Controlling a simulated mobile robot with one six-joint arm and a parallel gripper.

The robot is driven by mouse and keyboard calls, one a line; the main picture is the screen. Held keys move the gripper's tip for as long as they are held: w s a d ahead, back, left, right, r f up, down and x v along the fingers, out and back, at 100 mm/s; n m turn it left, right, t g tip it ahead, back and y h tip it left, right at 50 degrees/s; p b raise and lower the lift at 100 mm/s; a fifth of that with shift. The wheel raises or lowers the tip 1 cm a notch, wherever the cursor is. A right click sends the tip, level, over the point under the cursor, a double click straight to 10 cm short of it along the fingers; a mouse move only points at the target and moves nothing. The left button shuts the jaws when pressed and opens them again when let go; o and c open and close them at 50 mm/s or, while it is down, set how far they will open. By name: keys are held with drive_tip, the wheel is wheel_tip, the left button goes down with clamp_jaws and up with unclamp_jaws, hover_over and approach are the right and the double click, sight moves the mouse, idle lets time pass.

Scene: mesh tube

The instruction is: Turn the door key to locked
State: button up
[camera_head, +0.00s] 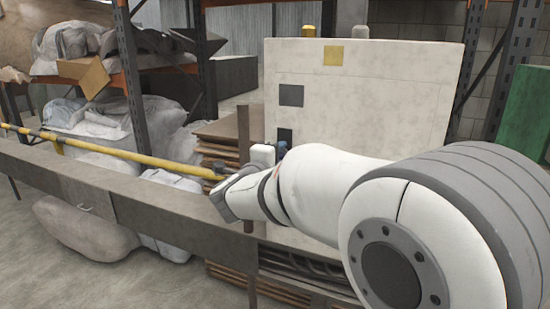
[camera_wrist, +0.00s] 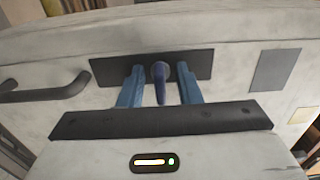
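The door is a pale, scuffed panel (camera_head: 380,100), and it fills most of the wrist view (camera_wrist: 225,75). A dark lock plate (camera_wrist: 110,70) is on it. The blue-purple key (camera_wrist: 160,86) sticks out of the plate's round lock, with its narrow bow upright in the wrist view. My gripper (camera_wrist: 160,72) has its two blue fingers on either side of the key, open, with a gap on both sides. In the head view my arm hides the key and most of the plate (camera_head: 285,134).
A dark pull handle (camera_wrist: 45,92) is left of the plate in the wrist view, and a grey square (camera_wrist: 275,70) is to its right. A long grey beam (camera_head: 160,205) and a yellow bar (camera_head: 130,155) lie left of my arm. Shelving with bags stands behind.

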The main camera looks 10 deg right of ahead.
clamp_jaws()
